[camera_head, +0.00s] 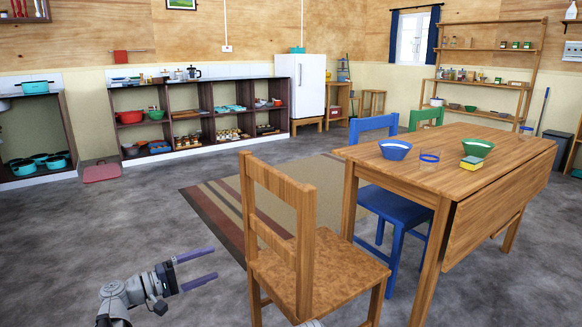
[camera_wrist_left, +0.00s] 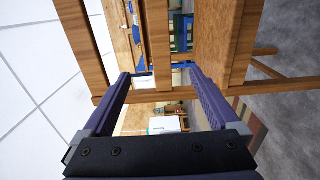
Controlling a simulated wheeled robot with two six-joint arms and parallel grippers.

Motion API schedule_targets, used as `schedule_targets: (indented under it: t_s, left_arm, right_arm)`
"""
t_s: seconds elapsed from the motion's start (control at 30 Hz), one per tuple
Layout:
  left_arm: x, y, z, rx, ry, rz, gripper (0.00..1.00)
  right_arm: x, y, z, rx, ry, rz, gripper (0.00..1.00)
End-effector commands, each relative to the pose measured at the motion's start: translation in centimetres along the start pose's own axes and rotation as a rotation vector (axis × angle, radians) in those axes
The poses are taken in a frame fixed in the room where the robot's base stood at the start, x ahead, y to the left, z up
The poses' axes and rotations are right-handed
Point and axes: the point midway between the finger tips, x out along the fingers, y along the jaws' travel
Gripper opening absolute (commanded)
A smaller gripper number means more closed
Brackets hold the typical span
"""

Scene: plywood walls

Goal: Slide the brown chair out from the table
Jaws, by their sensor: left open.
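The brown chair (camera_head: 340,268) stands upright at the near end of the wooden table (camera_head: 445,155), its back toward the left and its seat toward the table. My left gripper (camera_head: 214,263) is open and empty, left of the chair back in the head view, with a visible gap between its fingertips and the chair. In the left wrist view the chair (camera_wrist_left: 155,35) appears turned on its side, with its back bars in front of and between the open fingers (camera_wrist_left: 158,75). The table stands beyond the chair. My right gripper does not show.
A blue chair (camera_head: 398,205) stands close behind the brown chair at the table; a green chair (camera_head: 427,117) is farther back. Bowls, a glass and a sponge (camera_head: 472,163) sit on the table. A striped rug (camera_head: 225,205) lies beyond. Grey floor on the left is open.

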Motion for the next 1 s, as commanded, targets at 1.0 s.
schedule_targets:
  t_s: [1.0]
  left_arm:
    - [8.0,-10.9,20.2,0.255,-0.485,-0.819,0.95]
  right_arm:
    - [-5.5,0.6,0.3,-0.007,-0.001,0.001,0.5]
